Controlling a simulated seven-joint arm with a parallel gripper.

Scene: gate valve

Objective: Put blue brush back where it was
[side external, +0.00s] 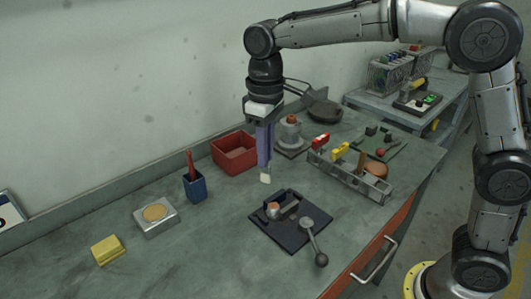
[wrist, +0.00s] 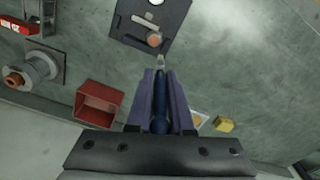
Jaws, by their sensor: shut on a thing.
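My gripper (side external: 265,148) is shut on the blue brush and hangs above the bench, with its fingers pointing down. In the wrist view, the dark blue handle of the blue brush (wrist: 161,108) runs between the two purple fingers. Its pale tip (side external: 265,178) sticks out below the fingertips, clear of the fixtures around it. A small blue cup (side external: 196,188) stands upright to the left of my gripper, with a red-handled tool (side external: 190,162) in it. I cannot make out the cup in the wrist view.
A red bin (side external: 235,154) stands behind my gripper. A dark plate with a lever (side external: 312,240) lies to the front right. A grey rack (side external: 350,178) is farther right. A box with a tan pad (side external: 156,216) and a yellow block (side external: 107,250) are at left.

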